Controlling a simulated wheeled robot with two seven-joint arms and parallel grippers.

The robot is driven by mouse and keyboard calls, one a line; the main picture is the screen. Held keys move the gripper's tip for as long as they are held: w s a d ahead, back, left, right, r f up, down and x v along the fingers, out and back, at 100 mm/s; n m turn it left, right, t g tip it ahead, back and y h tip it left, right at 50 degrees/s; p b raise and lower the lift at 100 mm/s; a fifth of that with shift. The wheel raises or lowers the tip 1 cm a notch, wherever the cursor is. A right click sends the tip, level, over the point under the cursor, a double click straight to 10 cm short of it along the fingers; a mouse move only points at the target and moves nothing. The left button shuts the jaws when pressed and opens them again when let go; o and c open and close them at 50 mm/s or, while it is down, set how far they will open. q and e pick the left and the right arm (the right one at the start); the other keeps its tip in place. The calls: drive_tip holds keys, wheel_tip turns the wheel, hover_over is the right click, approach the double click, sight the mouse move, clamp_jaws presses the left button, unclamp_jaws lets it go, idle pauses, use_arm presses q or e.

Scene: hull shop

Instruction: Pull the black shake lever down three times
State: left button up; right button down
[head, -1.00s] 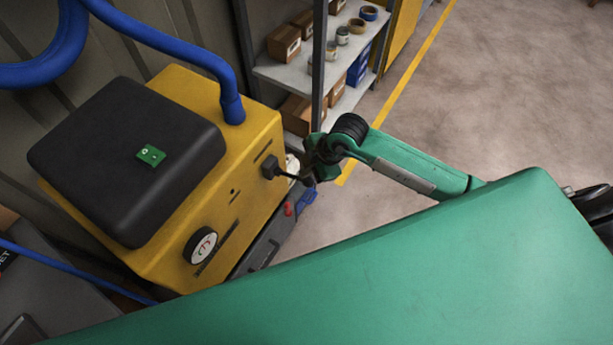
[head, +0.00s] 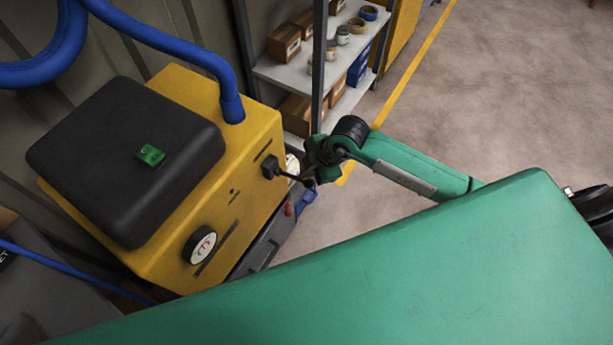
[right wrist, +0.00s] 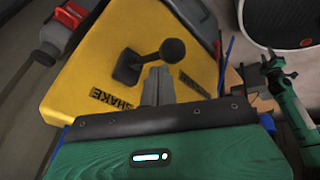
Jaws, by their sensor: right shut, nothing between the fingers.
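The black shake lever (head: 283,172) sticks out from the side of the yellow machine (head: 160,262). In the right wrist view the lever (right wrist: 148,60) ends in a round black knob, beside a SHAKE label on the yellow panel. My right gripper (right wrist: 157,72) is shut and empty, its fingertips just below the lever near the knob. I cannot tell whether they touch it. In the head view the right gripper (head: 309,178) is at the lever's outer end, partly hidden by its own wrist. My left gripper is not in view.
A black lid (head: 120,165) with a green tag tops the machine, and a blue hose (head: 165,42) runs into it. A round gauge (head: 200,245) is on its front. A shelf (head: 285,75) with boxes stands close behind my right wrist. Open floor (head: 500,90) lies right.

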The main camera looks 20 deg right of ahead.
sight(314, 183)
drive_tip(key=shift+s+d+f+b, duration=0.25)
drive_tip(key=shift+f+b, duration=0.15)
drive_tip(key=shift+f, duration=0.4)
drive_tip(key=shift+s+d+f+b, duration=0.15)
drive_tip(key=shift+s+f+b, duration=0.15)
drive_tip(key=shift+f, duration=0.55)
drive_tip(key=shift+s+d+f+b, duration=0.2)
drive_tip(key=shift+f+b, duration=0.25)
drive_tip(key=shift+f, duration=0.35)
idle(2.1)
drive_tip(key=shift+r, duration=0.1)
drive_tip(key=shift+w+a+r+p, duration=0.3)
drive_tip(key=shift+w+r+p, duration=0.05)
drive_tip(key=shift+r+p, duration=0.7)
drive_tip(key=shift+w+a+r+p, duration=0.25)
drive_tip(key=shift+w+r+p, duration=0.05)
drive_tip(key=shift+r+p, duration=0.65)
drive_tip(key=shift+w+a+r+p, duration=0.3)
drive_tip(key=shift+w+r+p, duration=0.05)
drive_tip(key=shift+r+p, duration=0.7)
drive_tip(key=shift+r, duration=0.1)
drive_tip(key=r+p, duration=0.1)
drive_tip(key=w+r+p, duration=0.1)
drive_tip(key=r, duration=0.1)
drive_tip(key=a+r+p, duration=0.1)
drive_tip(key=shift+w+r+p, duration=0.15)
drive_tip(key=shift+r+p, duration=0.15)
drive_tip(key=shift+p, duration=0.1)
